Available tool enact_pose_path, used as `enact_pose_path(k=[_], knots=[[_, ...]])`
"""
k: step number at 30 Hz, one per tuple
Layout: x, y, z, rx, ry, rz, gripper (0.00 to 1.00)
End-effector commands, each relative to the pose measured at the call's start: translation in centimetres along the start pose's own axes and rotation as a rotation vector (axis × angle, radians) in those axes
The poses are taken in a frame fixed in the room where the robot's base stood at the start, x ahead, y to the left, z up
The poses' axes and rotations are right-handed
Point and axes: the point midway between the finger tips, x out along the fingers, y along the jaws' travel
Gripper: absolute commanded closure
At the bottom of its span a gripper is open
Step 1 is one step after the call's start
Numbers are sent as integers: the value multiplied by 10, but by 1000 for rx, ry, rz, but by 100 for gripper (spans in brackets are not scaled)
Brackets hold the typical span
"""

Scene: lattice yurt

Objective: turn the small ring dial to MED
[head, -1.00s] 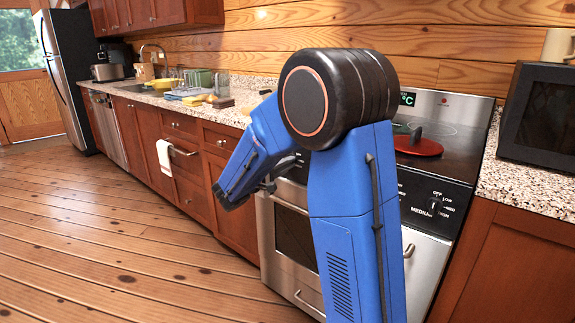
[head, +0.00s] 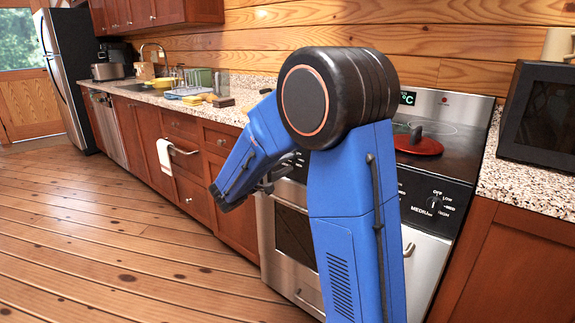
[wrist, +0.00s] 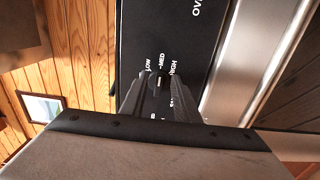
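A dark dial (wrist: 157,80) with a pale mark shows in the wrist view on the black panel (wrist: 146,25), between LOW, MED and HIGH. Its mark points roughly at MED. A partly covered label beside it starts with S, so I cannot read the full ring name. My gripper (wrist: 154,84) is at the dial, one dark finger on each side, and looks shut on it. The fingers hide part of the dial. In the head view my arm blocks that dial and the gripper's tips.
Another dial (head: 434,202), marked MEDIUM, is on the right of the stove front. A red lidded pan (head: 418,146) sits on the cooktop. A black microwave (head: 540,125) stands on the right counter. The wooden floor at left is clear.

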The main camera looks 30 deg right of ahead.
Motion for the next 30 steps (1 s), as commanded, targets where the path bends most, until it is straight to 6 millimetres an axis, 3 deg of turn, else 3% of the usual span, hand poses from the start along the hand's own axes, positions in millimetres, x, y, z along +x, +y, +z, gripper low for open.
enact_pose_path(k=[21,30], knots=[[-118,-1,-1,-1,4,-1,72],[-155,-1,0,-1,2,-1,72]])
